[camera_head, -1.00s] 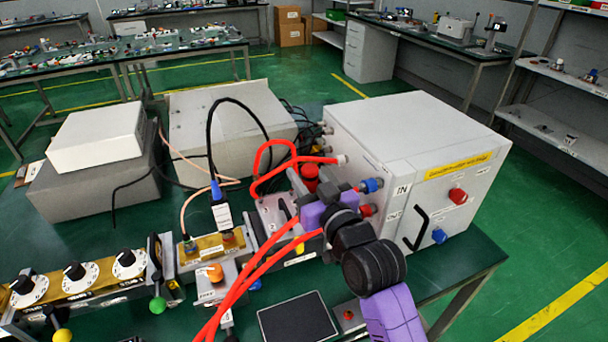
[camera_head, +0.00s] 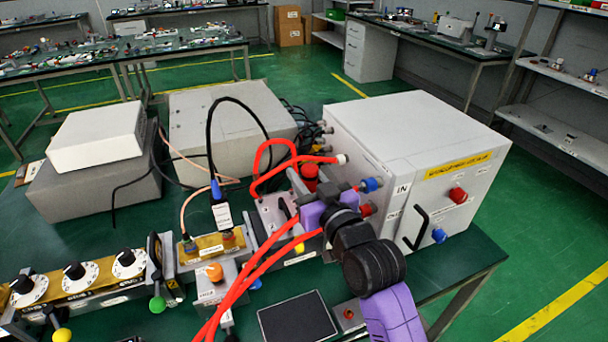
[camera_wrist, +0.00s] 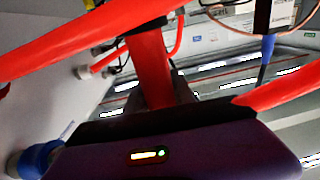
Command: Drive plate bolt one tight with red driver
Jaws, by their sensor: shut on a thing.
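My gripper (camera_head: 318,193) reaches in at the centre right of the head view, beside the metal block in front of the white cabinet. It is shut on the red driver, whose red top (camera_head: 310,172) shows just beyond the jaws. In the wrist view the red driver (camera_wrist: 150,70) stands as a red shaft between dark jaw parts. Its tip is hidden in both views. A grey metal plate (camera_head: 270,210) lies to the left of the gripper. Plate bolt one cannot be made out, so I cannot tell whether the driver touches it.
Thick red hoses (camera_head: 262,270) arch close around the gripper and run to the front. The white cabinet (camera_head: 400,140) with blue and red fittings stands right behind. A black cable (camera_head: 209,135) rises at left. A dark flat pad (camera_head: 297,317) lies in front.

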